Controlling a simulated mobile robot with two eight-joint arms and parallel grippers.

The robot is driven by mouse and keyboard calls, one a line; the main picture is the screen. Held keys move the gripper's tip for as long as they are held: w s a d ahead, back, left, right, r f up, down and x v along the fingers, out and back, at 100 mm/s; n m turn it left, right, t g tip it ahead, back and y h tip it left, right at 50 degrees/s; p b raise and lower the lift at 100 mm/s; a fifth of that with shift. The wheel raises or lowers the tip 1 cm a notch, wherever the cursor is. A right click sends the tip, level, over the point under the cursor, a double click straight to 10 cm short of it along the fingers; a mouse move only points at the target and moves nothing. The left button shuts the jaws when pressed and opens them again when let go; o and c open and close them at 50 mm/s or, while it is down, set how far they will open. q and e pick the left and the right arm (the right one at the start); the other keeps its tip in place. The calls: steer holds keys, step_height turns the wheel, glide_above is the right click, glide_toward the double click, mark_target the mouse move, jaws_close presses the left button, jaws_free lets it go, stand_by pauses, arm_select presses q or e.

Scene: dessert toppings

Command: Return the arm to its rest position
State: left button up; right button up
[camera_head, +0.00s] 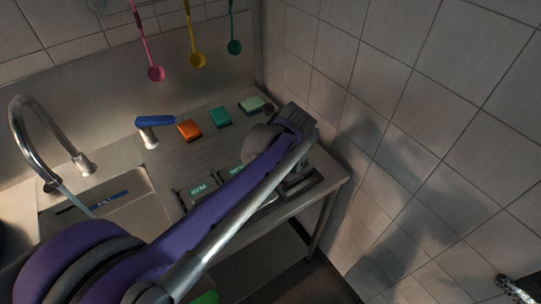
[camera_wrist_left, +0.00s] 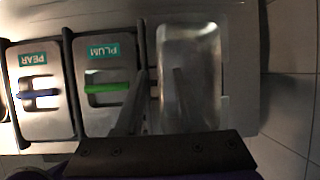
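My left arm (camera_head: 235,200) reaches from the lower left across the counter to its right end. In the left wrist view my left gripper (camera_wrist_left: 158,72) is over the bins, with two fingers apart and nothing seen between them. Its fingertips are hidden in the head view. Below it are a bin labelled PLUM (camera_wrist_left: 99,68) with a green handle and a plain metal bin (camera_wrist_left: 200,60) to its right. A bin labelled PEAR (camera_wrist_left: 35,110) with a blue handle is farther left. My right gripper cannot be made out.
The counter holds orange (camera_head: 189,129), teal (camera_head: 220,117) and pale green (camera_head: 252,104) blocks and a blue-topped item (camera_head: 155,122). A sink (camera_head: 125,215) and faucet (camera_head: 30,140) are at left. Pink (camera_head: 156,73), yellow (camera_head: 197,60) and teal (camera_head: 234,47) ladles hang behind. A tiled wall (camera_head: 420,120) stands close at right.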

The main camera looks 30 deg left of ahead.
arm_select(q)
steer(key=v, duration=0.8)
steer(key=s+d+f+n+t+h, duration=0.1)
steer(key=s+d+f+n, duration=0.3)
steer(key=n, duration=0.7)
steer(key=s+d+f+n+t+h, duration=0.1)
steer(key=s+d+f+n+h, duration=0.2)
steer(key=s+d+f+n, duration=0.2)
steer(key=shift+s+f+n+t+h, duration=0.35)
steer(key=shift+s+f+n, duration=1.45)
steer(key=shift+s+n, duration=1.45)
